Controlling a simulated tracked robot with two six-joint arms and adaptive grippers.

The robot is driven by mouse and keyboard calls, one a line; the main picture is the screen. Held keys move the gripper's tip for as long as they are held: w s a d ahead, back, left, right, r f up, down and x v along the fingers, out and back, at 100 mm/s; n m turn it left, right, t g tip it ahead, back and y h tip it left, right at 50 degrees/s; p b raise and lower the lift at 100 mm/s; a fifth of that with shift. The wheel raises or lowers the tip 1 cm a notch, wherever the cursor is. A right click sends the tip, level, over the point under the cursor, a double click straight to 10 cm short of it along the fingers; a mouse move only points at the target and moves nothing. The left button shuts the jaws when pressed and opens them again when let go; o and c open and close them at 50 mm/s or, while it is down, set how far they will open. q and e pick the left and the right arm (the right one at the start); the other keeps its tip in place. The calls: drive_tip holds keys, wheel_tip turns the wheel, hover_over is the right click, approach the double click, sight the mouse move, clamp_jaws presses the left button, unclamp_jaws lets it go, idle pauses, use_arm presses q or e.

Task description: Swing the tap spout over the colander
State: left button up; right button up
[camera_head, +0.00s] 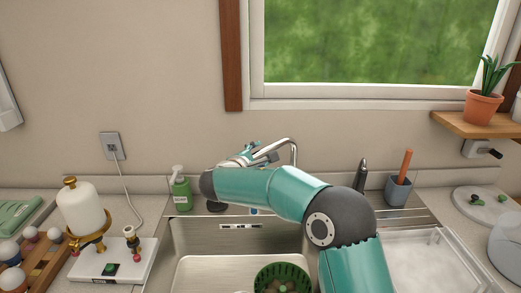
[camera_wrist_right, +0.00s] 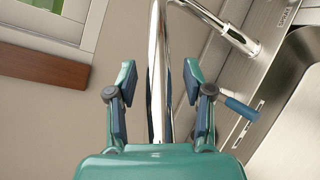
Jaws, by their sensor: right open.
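The chrome tap spout (camera_head: 290,150) rises behind the sink and bends over at the top, partly hidden by my right arm. In the right wrist view the tap's chrome pipe (camera_wrist_right: 157,75) stands between the fingers of my right gripper (camera_wrist_right: 160,88), which is open with a gap on both sides. In the head view my right gripper (camera_head: 250,154) is small and beside the tap. The green colander (camera_head: 283,277) sits in the sink at the bottom edge, partly cut off. My left gripper is not in view.
The steel sink (camera_head: 190,245) lies in front. A green soap bottle (camera_head: 181,190) stands left of the tap. A dark small tap (camera_head: 361,175) and a brush cup (camera_head: 398,190) stand right. A blue-handled lever (camera_wrist_right: 240,108) is close to the right finger.

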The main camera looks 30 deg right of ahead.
drive_tip(key=shift+w+d+f, duration=0.15)
drive_tip(key=shift+w+d, duration=0.2)
drive_tip(key=shift+d, duration=0.25)
clamp_jaws()
